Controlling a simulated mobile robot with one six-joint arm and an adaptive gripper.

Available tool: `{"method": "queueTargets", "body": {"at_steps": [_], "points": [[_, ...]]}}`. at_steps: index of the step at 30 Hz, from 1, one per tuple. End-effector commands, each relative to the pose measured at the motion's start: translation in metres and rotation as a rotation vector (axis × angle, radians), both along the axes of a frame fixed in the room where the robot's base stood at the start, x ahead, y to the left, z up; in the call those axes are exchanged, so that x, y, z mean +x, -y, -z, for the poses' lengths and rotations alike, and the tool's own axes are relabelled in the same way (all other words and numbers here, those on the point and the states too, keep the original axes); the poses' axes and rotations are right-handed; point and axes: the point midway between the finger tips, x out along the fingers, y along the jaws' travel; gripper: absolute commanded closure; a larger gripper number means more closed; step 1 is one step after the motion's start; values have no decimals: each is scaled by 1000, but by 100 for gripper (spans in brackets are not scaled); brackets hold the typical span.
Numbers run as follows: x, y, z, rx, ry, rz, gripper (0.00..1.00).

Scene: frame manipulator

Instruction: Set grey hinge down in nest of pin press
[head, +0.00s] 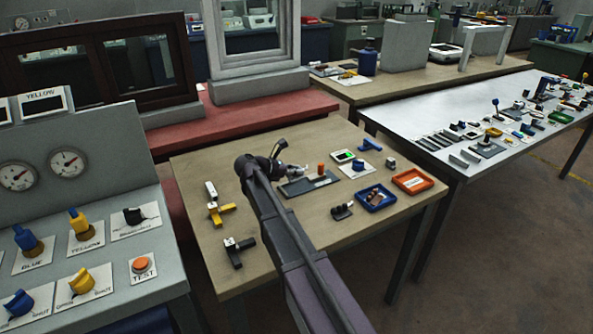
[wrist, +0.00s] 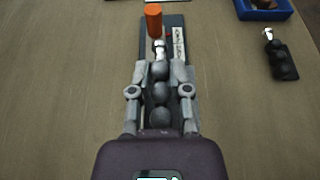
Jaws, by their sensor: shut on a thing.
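The pin press (head: 308,186) is a dark flat plate with an upright orange cylinder on the wooden table. In the wrist view its plate (wrist: 177,22), with the orange cylinder (wrist: 153,20) and a lettered strip, lies just ahead of my gripper. My gripper (wrist: 161,70) is shut on a grey part, which I take as the grey hinge (wrist: 160,92). It shows as dark rounded lumps in line between the fingers, with a silvery end towards the orange cylinder. In the head view my gripper (head: 283,160) is at the plate's left end. The nest and any contact are hidden.
A blue tray (head: 375,197) and an orange tray (head: 412,180) stand to the right. A dark part with a silvery tip (head: 342,210) lies in front of the press. The front of the table is mostly clear.

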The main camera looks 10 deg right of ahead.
Motion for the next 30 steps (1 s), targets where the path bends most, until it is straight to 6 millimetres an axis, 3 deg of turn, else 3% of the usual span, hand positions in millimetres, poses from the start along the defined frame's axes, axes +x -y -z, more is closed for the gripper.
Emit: {"method": "queueTargets", "body": {"at_steps": [18,30], "points": [[0,-1,32,0,0,-1,100],[0,-1,40,0,-1,-1,100]]}}
